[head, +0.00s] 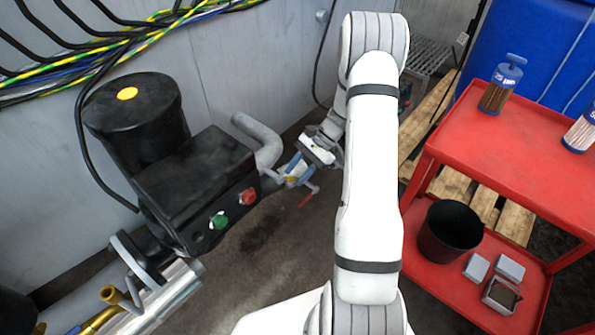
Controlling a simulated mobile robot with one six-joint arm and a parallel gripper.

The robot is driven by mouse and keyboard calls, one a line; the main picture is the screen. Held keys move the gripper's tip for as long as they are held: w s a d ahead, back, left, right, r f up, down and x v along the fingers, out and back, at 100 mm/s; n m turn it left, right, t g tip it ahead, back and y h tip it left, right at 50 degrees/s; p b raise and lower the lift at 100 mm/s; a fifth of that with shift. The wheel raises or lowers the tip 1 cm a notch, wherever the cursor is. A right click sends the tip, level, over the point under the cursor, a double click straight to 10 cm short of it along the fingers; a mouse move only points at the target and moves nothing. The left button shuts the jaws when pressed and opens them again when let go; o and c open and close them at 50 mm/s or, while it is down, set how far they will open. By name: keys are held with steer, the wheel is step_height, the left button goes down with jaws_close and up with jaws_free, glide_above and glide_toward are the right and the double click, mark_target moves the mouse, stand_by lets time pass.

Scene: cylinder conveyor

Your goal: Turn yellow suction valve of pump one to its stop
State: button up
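A black pump unit (190,185) with a yellow dot on its round motor stands on the left against the grey wall. My gripper (291,175) is at the right side of the pump, by the end of its pipework. Its bluish fingers reach down to the left around or beside a small yellow part (291,181), likely the yellow valve handle. The yellow part is mostly hidden and very small. I cannot tell whether the fingers touch it or how far they are apart. A red handle (307,199) sits just below and right of the fingers.
A grey bent pipe (262,138) rises close to my gripper's left. Green (218,221) and red (247,196) buttons are on the pump box. A red cart (500,160) with jars and a black bucket (449,231) stands right. Cables (120,40) hang upper left. Floor below the gripper is clear.

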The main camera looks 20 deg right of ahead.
steer(key=p+v, duration=0.1)
steer(key=v, duration=0.6)
steer(key=shift+d, duration=0.2)
steer(key=shift+r, duration=0.1)
steer(key=shift+c, duration=0.4)
